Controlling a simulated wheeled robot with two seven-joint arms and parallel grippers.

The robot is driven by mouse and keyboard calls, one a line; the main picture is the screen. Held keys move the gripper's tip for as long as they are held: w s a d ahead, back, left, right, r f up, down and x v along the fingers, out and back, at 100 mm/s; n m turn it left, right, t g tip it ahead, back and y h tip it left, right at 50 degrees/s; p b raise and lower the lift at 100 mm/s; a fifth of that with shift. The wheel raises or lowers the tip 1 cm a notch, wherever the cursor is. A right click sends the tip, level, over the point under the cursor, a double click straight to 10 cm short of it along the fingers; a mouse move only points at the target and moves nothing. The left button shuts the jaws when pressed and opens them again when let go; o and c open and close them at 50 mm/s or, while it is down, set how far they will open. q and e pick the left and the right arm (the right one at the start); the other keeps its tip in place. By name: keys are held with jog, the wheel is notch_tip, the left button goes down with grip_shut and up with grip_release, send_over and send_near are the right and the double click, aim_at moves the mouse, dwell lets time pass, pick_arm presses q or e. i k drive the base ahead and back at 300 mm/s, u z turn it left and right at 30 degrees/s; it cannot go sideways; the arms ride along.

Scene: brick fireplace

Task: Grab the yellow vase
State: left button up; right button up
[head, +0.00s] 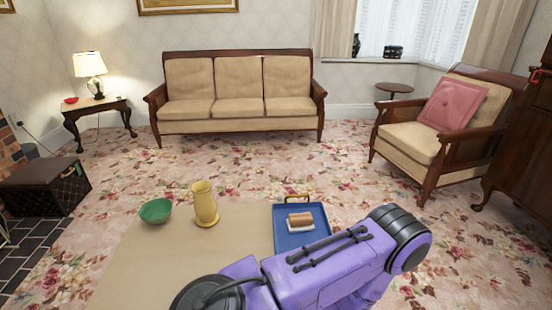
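The yellow vase (204,201) stands upright towards the far side of a low tan table (150,265). A green bowl (156,211) sits just to its left and a blue tray (289,240) to its right. A purple arm link of mine crosses the lower middle of the view, in front of the tray's near part. Neither of my grippers can be seen. Nothing visible touches the vase.
A brown block on a white base (301,221) lies in the tray. Beyond the table are open floral carpet (250,160), a sofa (238,92), an armchair (445,135) and a lamp table (97,111). A dark box (45,188) stands at left.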

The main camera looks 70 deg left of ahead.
aim_at(205, 206)
jog(key=z, duration=0.35)
jog(key=k, duration=0.8)
jog(key=u, duration=1.4)
